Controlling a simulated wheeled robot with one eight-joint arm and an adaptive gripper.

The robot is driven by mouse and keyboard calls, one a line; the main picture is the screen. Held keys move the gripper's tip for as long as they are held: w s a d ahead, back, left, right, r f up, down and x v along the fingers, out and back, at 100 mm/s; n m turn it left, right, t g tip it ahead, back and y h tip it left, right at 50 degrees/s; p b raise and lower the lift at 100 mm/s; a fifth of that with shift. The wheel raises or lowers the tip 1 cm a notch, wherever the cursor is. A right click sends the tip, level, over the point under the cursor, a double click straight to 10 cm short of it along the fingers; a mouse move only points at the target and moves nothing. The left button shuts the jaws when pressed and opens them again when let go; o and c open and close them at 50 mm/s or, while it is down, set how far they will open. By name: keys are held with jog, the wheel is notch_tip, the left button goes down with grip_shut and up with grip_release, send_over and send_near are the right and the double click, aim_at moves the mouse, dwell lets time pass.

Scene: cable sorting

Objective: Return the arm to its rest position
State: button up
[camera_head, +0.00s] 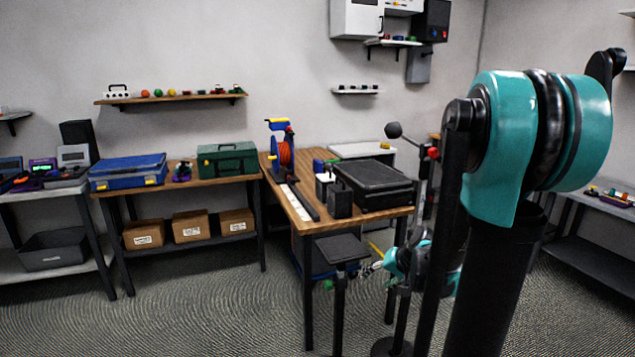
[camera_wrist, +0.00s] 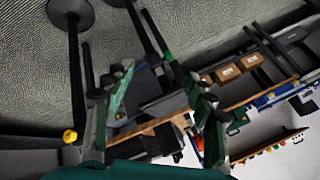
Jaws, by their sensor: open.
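My arm rises large in the right foreground of the head view, with a teal joint (camera_head: 500,140) and dark links. Its lower part folds back down behind, beside the wooden workbench (camera_head: 292,208). My gripper (camera_wrist: 157,80) is open, with two green-padded fingers apart and nothing held between them in the wrist view. In the head view my gripper (camera_head: 371,267) is small, low beside the bench's right front leg, and partly hidden. The wrist view is strongly tilted, with the floor at upper left and the benches at right.
A small black stand (camera_head: 342,249) is close to my gripper. The workbench holds a black case (camera_head: 375,184) and an orange cable reel (camera_head: 284,155). A blue case (camera_head: 128,170) and green toolbox (camera_head: 228,159) stand on the left bench. Open floor (camera_head: 215,310) lies at front left.

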jog(key=s+d+f+n+g+h, duration=0.1)
jog(key=s+f+n+g+h, duration=0.1)
jog(key=s, duration=1.6)
jog(key=shift+f+n+h, duration=0.5)
jog(key=shift+f+h, duration=0.05)
jog(key=shift+h, duration=0.55)
